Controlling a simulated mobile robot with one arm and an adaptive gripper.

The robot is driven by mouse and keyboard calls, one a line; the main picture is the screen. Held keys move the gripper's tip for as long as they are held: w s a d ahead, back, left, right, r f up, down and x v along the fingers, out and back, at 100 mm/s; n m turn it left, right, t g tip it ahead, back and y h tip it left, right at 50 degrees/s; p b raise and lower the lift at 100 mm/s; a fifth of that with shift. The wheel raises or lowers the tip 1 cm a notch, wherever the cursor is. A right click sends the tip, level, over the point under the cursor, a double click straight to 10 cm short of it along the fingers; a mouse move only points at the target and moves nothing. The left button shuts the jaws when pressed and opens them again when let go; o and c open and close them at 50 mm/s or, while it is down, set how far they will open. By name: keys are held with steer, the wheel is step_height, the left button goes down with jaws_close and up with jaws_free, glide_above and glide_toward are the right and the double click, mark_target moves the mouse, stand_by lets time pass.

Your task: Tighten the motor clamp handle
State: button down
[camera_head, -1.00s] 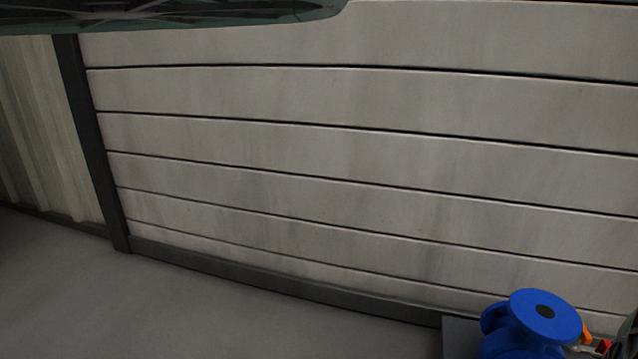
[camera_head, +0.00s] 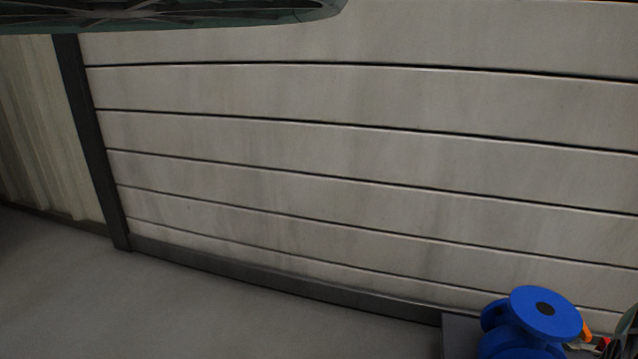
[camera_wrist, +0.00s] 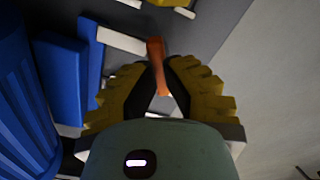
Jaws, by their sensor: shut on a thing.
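An orange handle (camera_wrist: 155,48) stands between the two yellow-and-black fingers of my gripper (camera_wrist: 160,74) in the wrist view. The fingers are shut on the handle, and its upper end shows beyond the fingertips. Ribbed blue machinery (camera_wrist: 25,95) lies just left of the fingers, with a flat blue block (camera_wrist: 65,75) beside it. In the head view, a blue flanged body (camera_head: 530,322) sits at the lower right. A small orange piece (camera_head: 586,331) shows behind its right side. I cannot tell whether that is the same handle.
A yellow part (camera_wrist: 170,3) and pale bars lie beyond the handle in the wrist view. Grey floor (camera_wrist: 275,90) is open on the right. In the head view, a panelled wall (camera_head: 350,170) stands behind, with bare floor (camera_head: 180,310) at the left.

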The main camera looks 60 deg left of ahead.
steer(key=shift+m, duration=1.3)
steer(key=shift+m, duration=1.4)
steer(key=c, duration=0.8)
jaws_free()
steer(key=shift+r, duration=0.1)
step_height(320, 180, up, 7)
steer(key=p, duration=0.6)
steer(key=shift+p, duration=0.35)
